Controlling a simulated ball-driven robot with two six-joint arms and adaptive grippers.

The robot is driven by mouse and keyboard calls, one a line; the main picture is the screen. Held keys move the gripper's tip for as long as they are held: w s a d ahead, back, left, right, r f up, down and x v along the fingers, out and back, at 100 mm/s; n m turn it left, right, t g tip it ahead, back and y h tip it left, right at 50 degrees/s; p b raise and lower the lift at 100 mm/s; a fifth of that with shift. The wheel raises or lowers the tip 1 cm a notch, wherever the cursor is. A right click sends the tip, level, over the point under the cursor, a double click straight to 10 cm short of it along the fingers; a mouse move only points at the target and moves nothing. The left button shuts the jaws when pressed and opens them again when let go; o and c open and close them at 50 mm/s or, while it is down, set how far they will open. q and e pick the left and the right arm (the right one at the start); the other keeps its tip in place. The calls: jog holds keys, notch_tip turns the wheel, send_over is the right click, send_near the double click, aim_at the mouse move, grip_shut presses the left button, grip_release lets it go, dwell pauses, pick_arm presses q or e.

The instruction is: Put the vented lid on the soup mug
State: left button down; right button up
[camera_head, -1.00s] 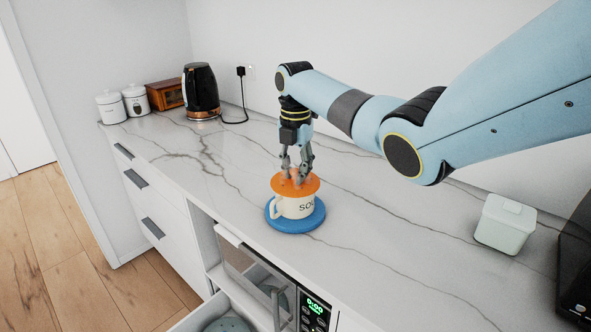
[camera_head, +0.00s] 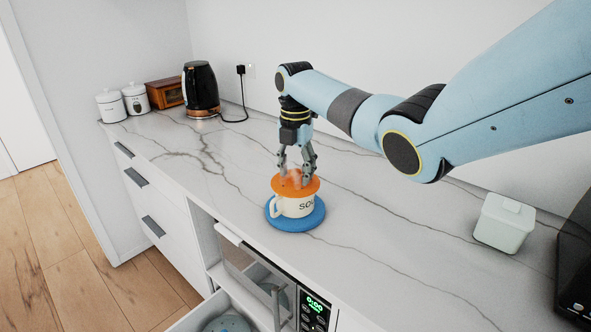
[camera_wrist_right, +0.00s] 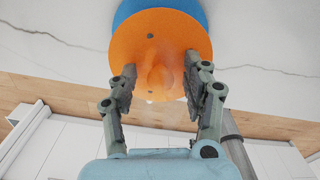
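The orange vented lid (camera_head: 308,188) lies on top of the white soup mug (camera_head: 292,208) and looks about level. The mug stands upright on a round blue mat (camera_head: 311,223), its handle to the left and its lettering partly visible. My right gripper (camera_head: 296,171) points down just above the lid, open, with its fingers spread on either side of the lid's knob. In the right wrist view the fingers (camera_wrist_right: 160,75) stand apart around the knob, with gaps showing, and the lid (camera_wrist_right: 150,30) hides the mug. My left gripper is out of view.
A black kettle (camera_head: 201,88), a wooden box (camera_head: 165,93) and white canisters (camera_head: 110,106) stand at the back left. A pale lidded container (camera_head: 503,224) stands at the right, near a dark appliance (camera_head: 577,270). Below the counter a drawer (camera_head: 222,313) is open. Counter around the mat is clear.

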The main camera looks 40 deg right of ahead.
jog(key=shift+r, duration=0.1)
notch_tip(320, 180, up, 12)
dwell(0.5)
jog(key=shift+f, duration=0.2)
dwell(0.3)
